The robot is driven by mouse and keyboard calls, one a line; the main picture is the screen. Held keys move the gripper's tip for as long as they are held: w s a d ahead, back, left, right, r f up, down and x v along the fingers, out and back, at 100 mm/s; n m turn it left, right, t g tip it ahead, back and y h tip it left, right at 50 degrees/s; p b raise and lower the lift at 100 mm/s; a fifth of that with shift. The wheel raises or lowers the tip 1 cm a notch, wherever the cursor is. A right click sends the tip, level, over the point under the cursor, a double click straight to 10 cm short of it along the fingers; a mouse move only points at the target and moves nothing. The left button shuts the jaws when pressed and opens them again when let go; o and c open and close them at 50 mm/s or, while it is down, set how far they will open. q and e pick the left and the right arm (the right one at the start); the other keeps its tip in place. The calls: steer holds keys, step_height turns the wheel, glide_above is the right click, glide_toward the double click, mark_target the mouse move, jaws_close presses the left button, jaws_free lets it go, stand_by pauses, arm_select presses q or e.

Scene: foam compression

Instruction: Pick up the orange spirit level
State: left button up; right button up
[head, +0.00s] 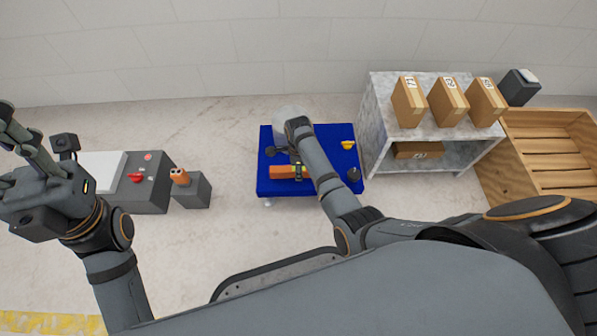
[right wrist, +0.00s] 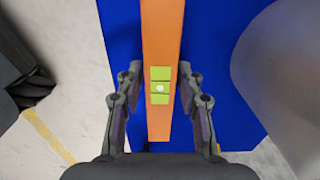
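The orange spirit level (head: 283,171) lies on a blue table (head: 310,188) in the middle of the head view. In the right wrist view the level (right wrist: 161,35) runs up the picture, with its yellow-green vial between my fingers. My right gripper (right wrist: 160,78) is open, with one finger on each side of the level and a visible gap on both sides. In the head view my right arm hides part of the table around the level. My left gripper (head: 22,140) is raised at the far left, away from the level, with its fingers apart and nothing between them.
A yellow item (head: 347,145) and a dark knob-like item (head: 354,174) are on the table's right side. A grey machine with a red knob (head: 145,185) stands left. A shelf with several boxes (head: 408,103) and a wooden crate (head: 550,150) stand right.

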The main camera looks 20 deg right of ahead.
jaws_close()
steer(key=shift+r, duration=0.15)
